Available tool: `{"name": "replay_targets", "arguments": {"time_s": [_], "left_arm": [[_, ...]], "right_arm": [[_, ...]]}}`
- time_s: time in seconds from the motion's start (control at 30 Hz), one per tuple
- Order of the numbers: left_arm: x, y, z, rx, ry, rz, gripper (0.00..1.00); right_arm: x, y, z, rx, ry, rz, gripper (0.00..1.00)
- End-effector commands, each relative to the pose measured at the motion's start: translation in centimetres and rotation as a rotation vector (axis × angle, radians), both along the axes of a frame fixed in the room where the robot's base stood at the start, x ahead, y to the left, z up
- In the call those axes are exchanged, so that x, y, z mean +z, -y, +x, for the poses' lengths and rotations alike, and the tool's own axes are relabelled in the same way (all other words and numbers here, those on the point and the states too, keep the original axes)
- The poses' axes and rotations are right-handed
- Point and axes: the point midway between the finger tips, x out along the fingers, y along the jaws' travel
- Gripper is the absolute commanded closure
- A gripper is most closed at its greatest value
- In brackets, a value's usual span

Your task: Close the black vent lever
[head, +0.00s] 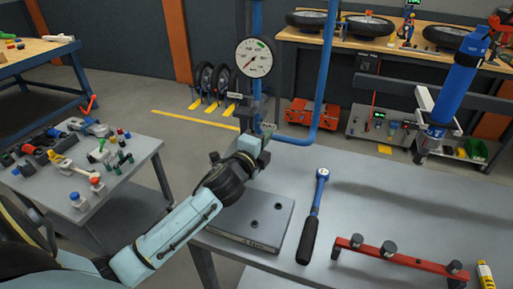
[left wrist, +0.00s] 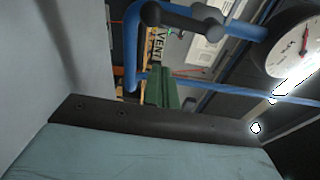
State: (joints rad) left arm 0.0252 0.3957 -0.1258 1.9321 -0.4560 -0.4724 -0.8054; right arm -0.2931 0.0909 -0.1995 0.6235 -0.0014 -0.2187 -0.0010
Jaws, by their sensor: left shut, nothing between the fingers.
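The black vent lever (left wrist: 185,20) shows in the left wrist view as a dark bar with rounded ends, lying nearly level in front of the blue pipe (left wrist: 133,55). In the head view the dark valve (head: 251,108) sits on the blue upright pipe below the round gauge (head: 254,57); the lever is too small there to read clearly. My left gripper (head: 264,134) is shut and empty, just below the valve. Its green fingers (left wrist: 166,85) show below the lever, apart from it in the picture. My right gripper is out of view.
The grey bench holds a flat plate (head: 245,222), a blue-and-black wrench (head: 314,215) and a red bar with black knobs (head: 400,257). A blue cylinder (head: 453,85) stands at the right. A side table (head: 140,165) with small parts is at the left.

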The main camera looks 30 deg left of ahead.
Motion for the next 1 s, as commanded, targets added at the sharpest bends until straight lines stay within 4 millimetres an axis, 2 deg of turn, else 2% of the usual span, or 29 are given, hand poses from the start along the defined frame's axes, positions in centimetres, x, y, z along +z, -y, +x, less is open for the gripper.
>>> {"name": "replay_targets", "arguments": {"time_s": [0.03, 0.13, 0.3, 0.43, 1.0], "left_arm": [[0.1, -0.1, 1.1, 0.001, 0.003, -0.001, 1.00], [0.0, -0.5, 2.5, 0.000, 0.001, 0.003, 1.00], [0.1, -2.8, 1.0, 0.000, -0.001, 0.003, 1.00], [0.2, -3.6, 0.7, -0.001, 0.000, 0.002, 1.00], [0.3, -3.6, 0.8, -0.007, -0.004, 0.020, 1.00]], "right_arm": [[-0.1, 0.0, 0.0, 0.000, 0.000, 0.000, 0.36], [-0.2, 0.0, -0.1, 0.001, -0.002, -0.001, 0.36], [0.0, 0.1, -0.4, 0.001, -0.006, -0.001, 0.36], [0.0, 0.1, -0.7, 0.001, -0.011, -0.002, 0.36], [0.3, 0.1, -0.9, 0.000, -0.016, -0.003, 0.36]]}}
